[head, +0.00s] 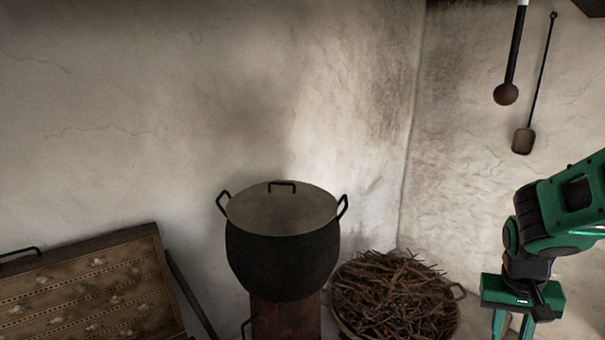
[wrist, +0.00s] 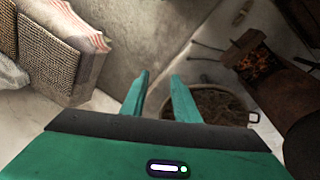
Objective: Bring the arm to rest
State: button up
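My gripper (head: 514,325) is at the lower right of the head view, pointing down, with its green arm coming in from the right edge. Its fingertips are cut off by the bottom of that view. In the wrist view the two green fingers of my gripper (wrist: 160,80) stand apart with nothing between them. The gripper is open and empty. It is to the right of the twig basket in the head view and touches nothing that I can see.
A dark lidded pot (head: 282,255) stands on a rusty stove (head: 285,318). A basket of twigs (head: 395,295) is right of it. A wooden chest or panel (head: 90,290) is at left. A ladle (head: 506,93) and a spatula (head: 523,140) hang on the wall. Woven boxes (wrist: 55,50) show in the wrist view.

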jog(key=s+a+r+y, duration=0.2)
jog(key=s+r, duration=0.6)
jog(key=s, duration=0.4)
jog(key=shift+s+a+m+y, duration=0.2)
jog(key=shift+s+m+y, duration=0.1)
jog(key=shift+s+m, duration=0.1)
jog(key=shift+w+f, duration=0.3)
jog(key=shift+w, duration=0.35)
